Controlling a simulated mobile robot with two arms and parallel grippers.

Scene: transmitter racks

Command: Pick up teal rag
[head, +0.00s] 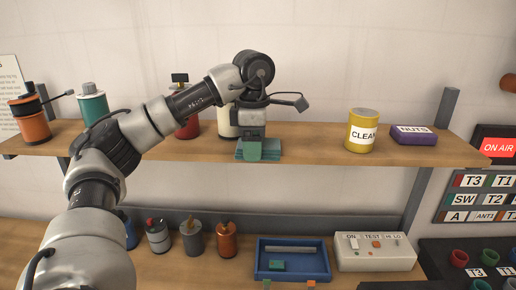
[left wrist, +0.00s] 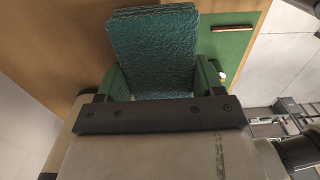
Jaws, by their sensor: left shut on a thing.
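The teal rag (head: 245,155) is a folded, flat stack at the front edge of the upper wooden shelf, below my left gripper (head: 252,146). In the left wrist view the rag (left wrist: 153,45) shows a wrinkled surface between the two green fingertips of the left gripper (left wrist: 160,82). The left gripper is shut on the rag. Whether the rag is clear of the shelf cannot be told. My right gripper is not in view.
On the upper shelf (head: 310,150), a yellow CLEAN tin (head: 361,131) and a purple NUTS box (head: 413,135) stand to the right. A white canister (head: 228,121) and red can (head: 187,128) stand close behind on the left. Below are a blue tray (head: 325,262) and switch box (head: 375,252).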

